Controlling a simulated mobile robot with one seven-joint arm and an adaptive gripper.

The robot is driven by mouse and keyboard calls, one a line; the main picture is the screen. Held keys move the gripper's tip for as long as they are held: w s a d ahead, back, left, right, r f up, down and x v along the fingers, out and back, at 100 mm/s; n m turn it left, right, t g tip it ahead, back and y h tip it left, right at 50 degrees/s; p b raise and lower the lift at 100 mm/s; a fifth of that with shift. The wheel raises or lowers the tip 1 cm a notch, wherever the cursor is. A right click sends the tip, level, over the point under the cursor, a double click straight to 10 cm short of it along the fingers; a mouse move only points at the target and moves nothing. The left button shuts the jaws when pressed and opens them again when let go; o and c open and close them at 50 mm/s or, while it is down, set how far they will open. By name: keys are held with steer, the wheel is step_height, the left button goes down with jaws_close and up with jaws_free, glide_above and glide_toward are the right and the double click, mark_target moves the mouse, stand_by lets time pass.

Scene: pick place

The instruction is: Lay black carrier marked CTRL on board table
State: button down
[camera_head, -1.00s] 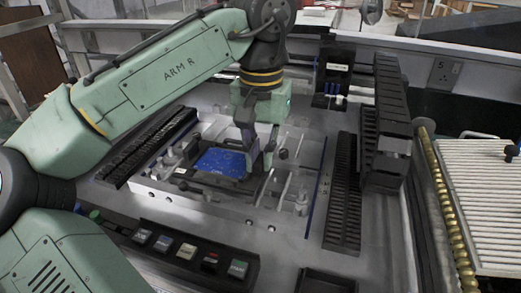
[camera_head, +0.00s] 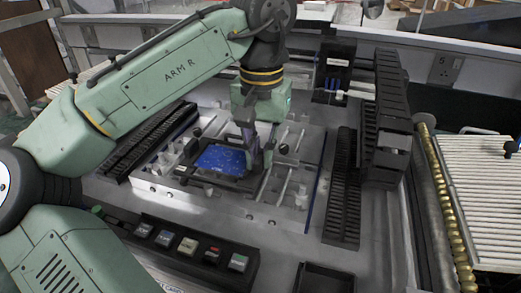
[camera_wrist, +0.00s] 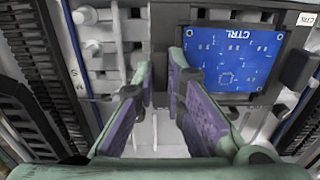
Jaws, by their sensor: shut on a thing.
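The black carrier (camera_head: 212,178) frames a blue board and sits level within the board table (camera_head: 175,190), between its pale rails. I cannot tell whether it rests on the table or hangs just above it. The blue board (camera_wrist: 222,60) shows CTRL upside down in the wrist view, and a white CTRL tag (camera_wrist: 308,19) is at the upper right. My gripper (camera_head: 254,165) is shut on the carrier's right side in the head view. In the wrist view my gripper's fingers (camera_wrist: 163,75) stand around a dark part of the carrier; the exact contact is partly hidden.
Black slotted racks stand left (camera_head: 150,142) and right (camera_head: 342,190) of the table. A tall black stack (camera_head: 390,110) rises at the back right. A strip of coloured buttons (camera_head: 188,245) lies in front. A roller with white slats (camera_head: 485,210) is at far right.

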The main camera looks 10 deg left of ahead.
steer(key=shift+f, duration=0.85)
stand_by(0.7)
steer(key=c, duration=1.6)
jaws_free()
steer(key=c, duration=0.3)
steer(key=shift+c, duration=0.2)
steer(key=shift+r, duration=0.15)
step_height(320, 180, up, 5)
steer(key=p, duration=0.5)
steer(key=shift+r+p, duration=0.6)
steer(key=shift+r, duration=0.3)
